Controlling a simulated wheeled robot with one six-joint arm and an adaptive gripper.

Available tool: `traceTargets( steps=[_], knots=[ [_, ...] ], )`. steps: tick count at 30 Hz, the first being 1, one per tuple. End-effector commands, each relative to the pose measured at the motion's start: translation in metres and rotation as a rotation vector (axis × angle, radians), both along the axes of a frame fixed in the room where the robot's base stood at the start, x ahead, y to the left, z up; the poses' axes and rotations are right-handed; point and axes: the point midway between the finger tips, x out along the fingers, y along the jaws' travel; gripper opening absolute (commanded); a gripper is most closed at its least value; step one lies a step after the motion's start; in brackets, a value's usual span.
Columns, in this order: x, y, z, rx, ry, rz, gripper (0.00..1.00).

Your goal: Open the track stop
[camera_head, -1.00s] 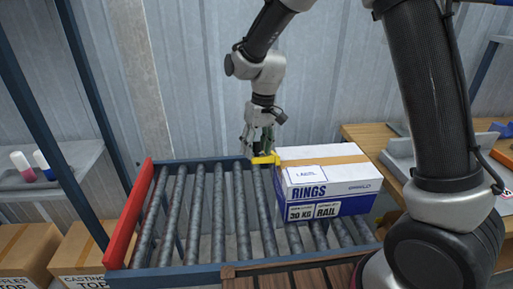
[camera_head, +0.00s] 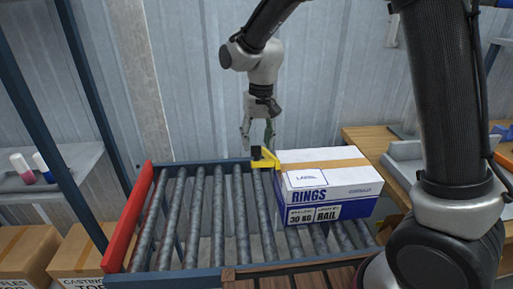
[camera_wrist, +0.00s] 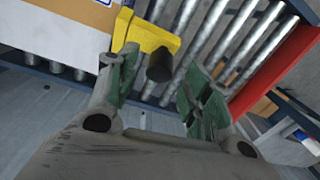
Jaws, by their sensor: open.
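The track stop is a yellow piece (camera_head: 265,161) with a dark upright knob (camera_head: 256,152), at the far rail of the roller track (camera_head: 200,166), touching or close beside the left end of the box marked RINGS (camera_head: 330,190). My gripper (camera_head: 258,133) is open and empty, pointing down just above the knob. In the wrist view the yellow piece (camera_wrist: 150,36) and its dark knob (camera_wrist: 160,65) lie ahead, between the green finger pads of my gripper (camera_wrist: 160,85), closer to the left finger. I cannot tell whether any finger touches the stop.
A red end plate (camera_head: 128,215) closes the track's left end. The rollers between it and the box are bare. A metal wall stands behind. A wooden bench (camera_head: 365,140) is at right, and cartons (camera_head: 22,255) with a shelf (camera_head: 70,180) are at left.

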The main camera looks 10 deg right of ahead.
Motion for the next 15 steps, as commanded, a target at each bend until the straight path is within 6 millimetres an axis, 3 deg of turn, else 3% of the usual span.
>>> traceTargets(
  steps=[6, 15],
  knots=[
    [0.0, 0.002, -0.026, 0.0, 0.0, 0.001, 0.5],
    [0.0, 0.002, -0.03, 0.001, -0.002, 0.002, 0.5]
  ],
)
